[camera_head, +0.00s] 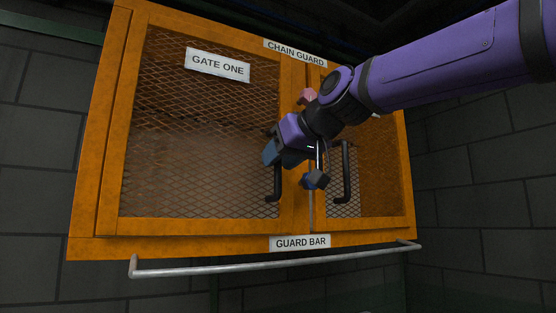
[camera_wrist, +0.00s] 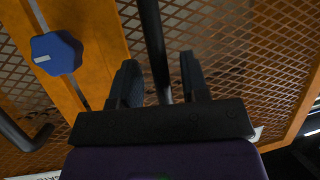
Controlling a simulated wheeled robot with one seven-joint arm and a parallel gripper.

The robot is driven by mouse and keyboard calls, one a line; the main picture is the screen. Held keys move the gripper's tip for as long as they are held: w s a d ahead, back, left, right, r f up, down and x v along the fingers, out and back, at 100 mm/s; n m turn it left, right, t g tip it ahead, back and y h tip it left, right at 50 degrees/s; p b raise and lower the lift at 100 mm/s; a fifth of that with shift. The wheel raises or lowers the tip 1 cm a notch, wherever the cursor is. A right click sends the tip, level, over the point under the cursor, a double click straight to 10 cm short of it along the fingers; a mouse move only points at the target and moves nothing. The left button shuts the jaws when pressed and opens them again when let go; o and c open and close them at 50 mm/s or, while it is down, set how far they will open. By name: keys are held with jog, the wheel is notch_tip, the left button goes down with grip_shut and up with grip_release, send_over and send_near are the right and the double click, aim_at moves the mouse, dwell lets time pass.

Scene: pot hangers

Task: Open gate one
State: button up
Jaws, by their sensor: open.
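Gate one, an orange-framed mesh door (camera_head: 190,150) with a "GATE ONE" sign (camera_head: 218,65), appears closed on the left of the orange cabinet in the head view. Its black bar handle (camera_head: 277,185) is near its right edge, partly hidden by my gripper (camera_head: 270,152). In the wrist view my gripper (camera_wrist: 158,72) is open, one finger on each side of the black handle bar (camera_wrist: 153,40). The bar runs between the fingers with gaps on both sides. How deep it sits between them is unclear.
A blue knob (camera_head: 315,180) is right of the handle, also in the wrist view (camera_wrist: 55,53). The right door has another black handle (camera_head: 346,170). A pinkish-red part (camera_head: 307,96) shows above my wrist. A metal guard bar (camera_head: 280,263) runs along the cabinet's lower front.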

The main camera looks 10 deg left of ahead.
jog(key=shift+w+a+f, duration=0.15)
jog(key=shift+w+a, duration=0.1)
jog(key=shift+a, duration=0.1)
grip_shut()
jog(key=shift+s+d, duration=0.1)
jog(key=shift+s, duration=0.05)
